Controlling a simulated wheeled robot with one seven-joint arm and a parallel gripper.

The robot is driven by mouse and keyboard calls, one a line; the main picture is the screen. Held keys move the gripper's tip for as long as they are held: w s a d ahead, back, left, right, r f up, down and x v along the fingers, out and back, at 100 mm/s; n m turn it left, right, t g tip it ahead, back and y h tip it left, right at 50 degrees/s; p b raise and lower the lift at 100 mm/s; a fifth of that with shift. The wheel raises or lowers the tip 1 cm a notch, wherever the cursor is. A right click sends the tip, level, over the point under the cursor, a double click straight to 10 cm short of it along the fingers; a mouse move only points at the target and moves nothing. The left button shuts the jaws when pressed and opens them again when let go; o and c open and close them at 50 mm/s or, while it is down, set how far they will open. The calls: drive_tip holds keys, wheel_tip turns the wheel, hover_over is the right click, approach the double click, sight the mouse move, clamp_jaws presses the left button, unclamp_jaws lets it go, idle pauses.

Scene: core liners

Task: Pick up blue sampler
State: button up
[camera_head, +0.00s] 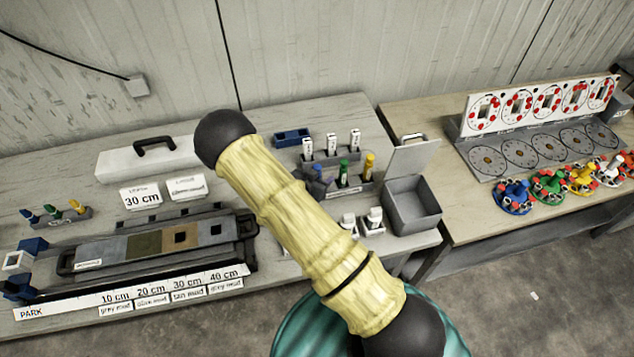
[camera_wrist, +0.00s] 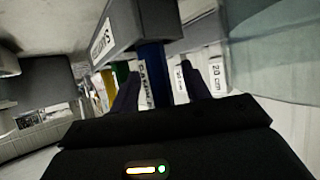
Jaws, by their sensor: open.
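The blue sampler (camera_wrist: 152,72) stands out in the wrist view as a dark blue upright cylinder with a white lettered label, below a grey labelled block (camera_wrist: 125,32). My gripper (camera_wrist: 158,80) is open, with one dark finger on each side of the blue sampler. I cannot tell whether either finger touches it. In the head view, a dark blue-purple shape (camera_head: 318,182) shows at the left of the middle rack (camera_head: 350,188), beside a green sampler (camera_head: 343,173) and a yellow sampler (camera_head: 369,166). My arm hides most of my gripper there.
A grey open box (camera_head: 412,207) stands right of the rack. White labelled pieces (camera_head: 332,144) stand behind it. A long tray (camera_head: 160,245) and a small rack with coloured handles (camera_head: 55,216) lie left. A second table (camera_head: 430,115) with dials stands right.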

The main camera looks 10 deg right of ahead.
idle(0.3)
clamp_jaws()
wheel_tip(320, 180, up, 10)
drive_tip(key=b, duration=0.2)
idle(0.7)
idle(0.4)
